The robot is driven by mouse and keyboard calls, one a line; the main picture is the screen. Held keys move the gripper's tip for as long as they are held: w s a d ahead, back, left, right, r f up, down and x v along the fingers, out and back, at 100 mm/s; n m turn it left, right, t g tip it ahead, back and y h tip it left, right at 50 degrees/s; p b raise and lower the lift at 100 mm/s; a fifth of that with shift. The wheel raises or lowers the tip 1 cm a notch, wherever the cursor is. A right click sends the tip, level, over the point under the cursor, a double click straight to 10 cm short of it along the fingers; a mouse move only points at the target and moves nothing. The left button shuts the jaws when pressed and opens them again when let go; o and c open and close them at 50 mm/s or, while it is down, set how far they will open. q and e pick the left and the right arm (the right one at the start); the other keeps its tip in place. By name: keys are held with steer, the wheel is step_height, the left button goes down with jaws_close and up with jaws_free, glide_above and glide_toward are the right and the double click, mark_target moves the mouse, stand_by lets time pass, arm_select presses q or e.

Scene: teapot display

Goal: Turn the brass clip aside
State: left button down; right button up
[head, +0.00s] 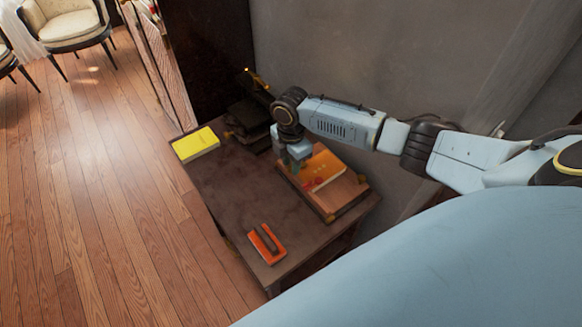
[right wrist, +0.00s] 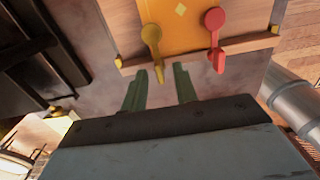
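The brass clip (right wrist: 152,36) has a round head on an orange panel (right wrist: 186,32), and its narrow tail hangs over the near edge of a wooden board. A red clip (right wrist: 215,20) of similar shape is to its right. My right gripper (right wrist: 160,70) is open, its two greenish fingers apart. The brass tail's tip shows between the fingertips; I cannot tell whether they touch it. In the head view my right gripper (head: 295,166) is over the left edge of the board (head: 346,196), where the brass clip is hard to make out. My left gripper is not in view.
The dark table (head: 225,190) also holds a yellow block (head: 196,144) at the left and an orange item with a dark handle (head: 266,243) at the front. Dark objects (head: 248,118) stand behind at the wall. The table's middle is clear.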

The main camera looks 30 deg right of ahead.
steer(key=shift+f, duration=0.1)
steer(key=shift+c, duration=0.3)
jaws_close()
steer(key=shift+n, duration=0.4)
steer(key=n+p, duration=0.1)
steer(key=n, duration=0.1)
steer(key=shift+n, duration=0.3)
steer(key=n+p, duration=0.1)
steer(key=n, duration=0.2)
steer(key=shift+n, duration=0.3)
steer(key=n, duration=0.5)
steer(key=n+b, duration=0.1)
steer(key=n, duration=0.5)
steer(key=shift+f, duration=0.1)
steer(key=shift+o, duration=0.3)
jaws_free()
